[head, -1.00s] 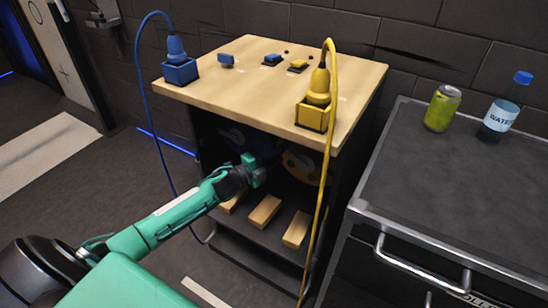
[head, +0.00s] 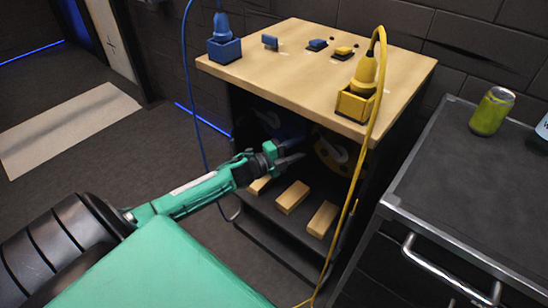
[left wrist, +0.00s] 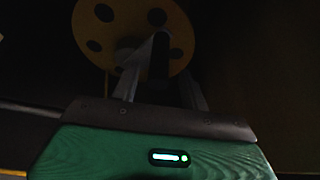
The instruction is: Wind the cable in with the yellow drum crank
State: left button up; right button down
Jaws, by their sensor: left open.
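The yellow drum (head: 326,152) sits inside the dark cabinet under the wooden top, with a pale crank piece on its face. In the left wrist view the yellow drum (left wrist: 92,22), a disc with several dark holes, is ahead of my fingers. My left gripper (head: 298,150) is open just left of it, in front of the cabinet opening. In the wrist view a dark-ended grey bar, perhaps the crank handle (left wrist: 158,55), shows between the fingers; I cannot tell whether they touch it. The yellow cable (head: 352,195) runs from the yellow plug (head: 364,75) down to the floor. My right gripper is not in view.
A blue drum (head: 268,118) is in shadow at the cabinet's left. A blue cable (head: 190,90) hangs left of it. Wooden blocks (head: 292,197) lie on the lower shelf. A dark cart (head: 470,190) with a green can (head: 491,111) stands close on the right.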

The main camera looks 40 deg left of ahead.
pick_arm(q)
jog(key=v, duration=0.9)
jog(key=shift+s, duration=0.15)
